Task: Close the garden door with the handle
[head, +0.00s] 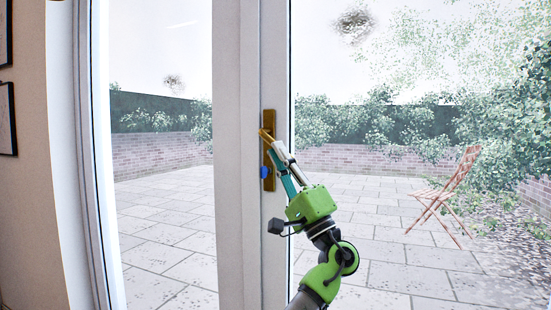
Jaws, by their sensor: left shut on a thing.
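The garden door is a white-framed glass door; its upright stile (274,240) stands near the middle of the head view. A brass handle (267,136) sits on a brass plate (269,183) on this stile. My left gripper (277,149) reaches up from below and is shut on the handle, its fingers partly hiding the handle and plate. A blue piece (264,172) shows at the lower part of the plate. A white door frame (75,150) stands at the left. The patio shows between frame and stile; I cannot tell whether glass fills that space. My right gripper is out of view.
A paved patio (400,270) lies outside, with a folding wooden chair (445,195) at the right. A brick wall (350,160) and bushes (400,118) close off the back. Dark picture frames (6,118) hang on the beige wall at far left.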

